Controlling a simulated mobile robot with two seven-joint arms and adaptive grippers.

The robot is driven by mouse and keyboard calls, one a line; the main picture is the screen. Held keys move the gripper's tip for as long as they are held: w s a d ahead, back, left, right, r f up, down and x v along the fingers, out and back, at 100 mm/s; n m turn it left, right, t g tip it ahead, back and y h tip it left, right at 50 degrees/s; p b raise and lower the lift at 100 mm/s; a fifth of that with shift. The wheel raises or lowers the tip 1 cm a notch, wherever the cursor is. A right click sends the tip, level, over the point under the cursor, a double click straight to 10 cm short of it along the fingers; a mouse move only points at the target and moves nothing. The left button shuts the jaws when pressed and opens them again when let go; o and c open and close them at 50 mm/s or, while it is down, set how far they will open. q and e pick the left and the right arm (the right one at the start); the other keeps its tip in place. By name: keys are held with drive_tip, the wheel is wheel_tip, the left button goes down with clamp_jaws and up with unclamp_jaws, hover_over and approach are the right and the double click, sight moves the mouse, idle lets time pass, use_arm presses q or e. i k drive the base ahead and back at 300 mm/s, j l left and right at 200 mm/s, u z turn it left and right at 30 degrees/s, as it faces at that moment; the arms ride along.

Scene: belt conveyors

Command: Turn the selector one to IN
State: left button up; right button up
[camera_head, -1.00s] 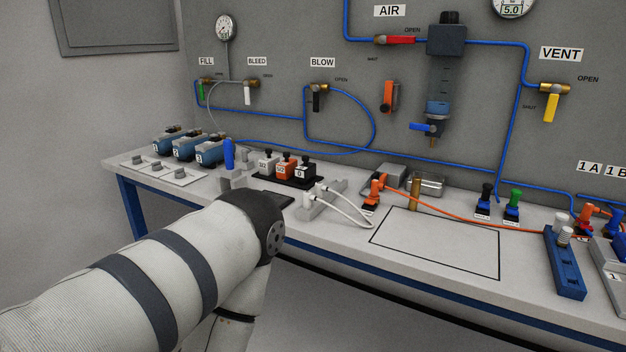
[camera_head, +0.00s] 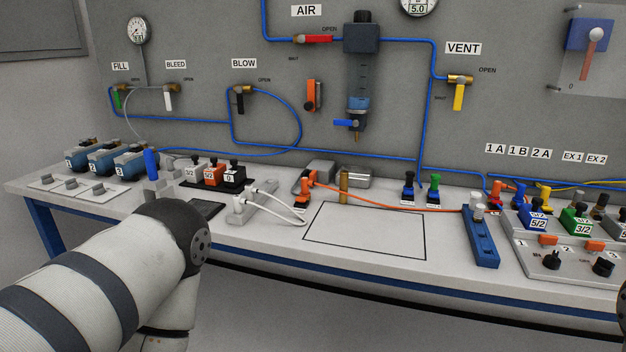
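Three small grey knobs on white plates stand at the left end of the bench, in front of blue units numbered 1, 2 and 3. The leftmost knob (camera_head: 46,180) is in front of blue unit 1 (camera_head: 79,157). Two black round knobs, a left one (camera_head: 552,260) and a right one (camera_head: 603,267), sit on the grey panel at the right. I cannot read which knob is selector one, nor any IN mark. My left arm enters from the lower left and bends down in front of the bench. Neither gripper shows.
The bench (camera_head: 370,275) has a bare outlined rectangle in the middle. White cables (camera_head: 278,205), an orange hose (camera_head: 390,202) and a blue block (camera_head: 480,238) lie around it. Valves and blue tubing are on the wall behind. My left arm hides part of the bench front.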

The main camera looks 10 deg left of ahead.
sight(552, 261)
drive_tip(key=z, duration=1)
